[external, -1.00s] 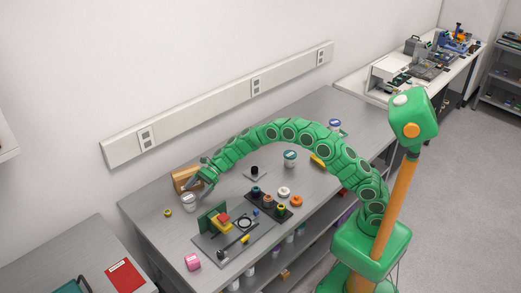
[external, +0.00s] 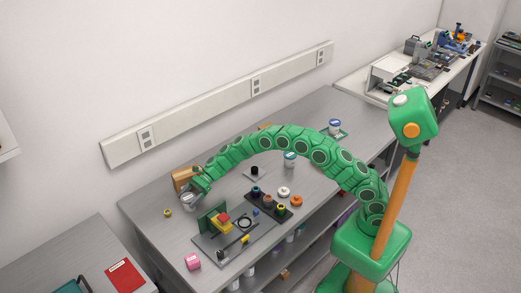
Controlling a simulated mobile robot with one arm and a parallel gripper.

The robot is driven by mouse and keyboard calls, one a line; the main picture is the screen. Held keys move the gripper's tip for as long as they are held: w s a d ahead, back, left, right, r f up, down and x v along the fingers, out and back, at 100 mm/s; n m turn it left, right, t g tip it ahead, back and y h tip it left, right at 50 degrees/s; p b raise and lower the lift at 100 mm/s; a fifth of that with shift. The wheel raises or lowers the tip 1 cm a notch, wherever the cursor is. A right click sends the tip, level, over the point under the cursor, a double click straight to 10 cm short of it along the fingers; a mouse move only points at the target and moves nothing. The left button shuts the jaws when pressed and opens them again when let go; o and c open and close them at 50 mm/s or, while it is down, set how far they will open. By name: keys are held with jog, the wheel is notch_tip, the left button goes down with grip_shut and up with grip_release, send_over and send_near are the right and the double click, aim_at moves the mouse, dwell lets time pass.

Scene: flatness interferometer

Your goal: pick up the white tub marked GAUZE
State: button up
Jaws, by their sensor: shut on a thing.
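A white tub (external: 187,204) stands at the left part of the grey bench, partly covered by my gripper. Its marking is too small to read, so I cannot tell if it says GAUZE. My gripper (external: 190,196) is over this tub and shut on it. The tub appears to be at bench height; I cannot tell whether it is clear of the surface. Two other white tubs stand farther right: one in mid-bench (external: 290,159), partly behind my arm, and one at the back right (external: 335,126). I cannot read their labels.
A brown wooden block (external: 182,177) is just behind the gripper. A small yellow ring (external: 168,212) lies to the left. In front is a grey fixture plate (external: 207,243) with a green upright, and a dark tray (external: 282,216) with round parts. A pink block (external: 192,261) lies near the front edge.

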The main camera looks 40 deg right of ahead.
aim_at(190, 197)
jog(key=shift+r, duration=1.65)
jog(key=shift+s+d+r, duration=0.15)
jog(key=shift+s+r, duration=0.05)
jog(key=shift+r, duration=0.05)
jog(key=s+d+r, duration=0.8)
jog(key=s+r, duration=0.1)
jog(key=s, duration=0.1)
jog(key=shift+s+d, duration=0.15)
jog(key=shift+s, duration=0.15)
